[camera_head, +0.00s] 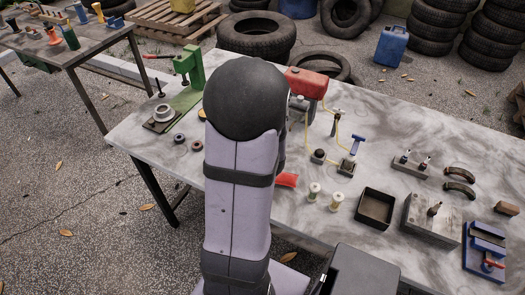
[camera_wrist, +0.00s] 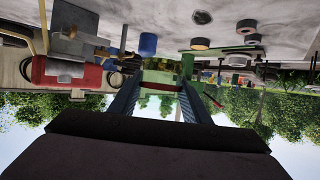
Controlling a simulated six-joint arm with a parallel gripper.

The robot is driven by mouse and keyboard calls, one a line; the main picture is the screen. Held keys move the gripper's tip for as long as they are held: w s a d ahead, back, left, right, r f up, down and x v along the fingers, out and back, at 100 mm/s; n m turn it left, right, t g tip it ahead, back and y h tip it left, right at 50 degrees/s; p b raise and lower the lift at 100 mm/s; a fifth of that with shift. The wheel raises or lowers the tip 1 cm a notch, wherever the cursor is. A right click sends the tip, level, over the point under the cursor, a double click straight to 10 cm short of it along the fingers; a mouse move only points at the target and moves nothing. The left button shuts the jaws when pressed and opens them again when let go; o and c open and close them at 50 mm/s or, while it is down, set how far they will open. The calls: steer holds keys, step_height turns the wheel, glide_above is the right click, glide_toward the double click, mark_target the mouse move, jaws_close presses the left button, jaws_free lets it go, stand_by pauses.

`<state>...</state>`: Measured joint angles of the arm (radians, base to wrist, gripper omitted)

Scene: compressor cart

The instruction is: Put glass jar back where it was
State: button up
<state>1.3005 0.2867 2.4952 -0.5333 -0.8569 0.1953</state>
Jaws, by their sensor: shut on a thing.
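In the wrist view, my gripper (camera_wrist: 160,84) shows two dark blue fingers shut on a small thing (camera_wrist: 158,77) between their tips. It looks see-through with green and red tones, consistent with the glass jar, but its outline is not clear. In the head view my arm hides the gripper and what it holds. Two small pale jar-like containers, a left one (camera_head: 314,192) and a right one (camera_head: 337,202), stand upright on the table near its front edge, to the right of my arm.
The marble-patterned table (camera_head: 385,125) has a green press (camera_head: 188,66) at left, a red box-like tool (camera_head: 307,83) behind, and an open dark tray (camera_head: 375,208) right of the containers. A metal block (camera_head: 431,220) and blue vise (camera_head: 485,250) stand at right. The back right is fairly clear.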

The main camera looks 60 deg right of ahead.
steer(key=w+b, duration=0.4)
steer(key=w, duration=0.7)
steer(key=s+d+f+m+g+h, duration=0.1)
steer(key=s+d+m+g+h, duration=0.2)
steer(key=s+d+m+g, duration=0.2)
steer(key=s+m+g, duration=0.3)
steer(key=s, duration=0.4)
steer(key=shift+s+f+g, duration=0.15)
steer(key=shift+s+g, duration=0.05)
steer(key=shift+g, duration=0.1)
steer(key=shift+f+b, duration=0.95)
steer(key=shift+f, duration=4.1)
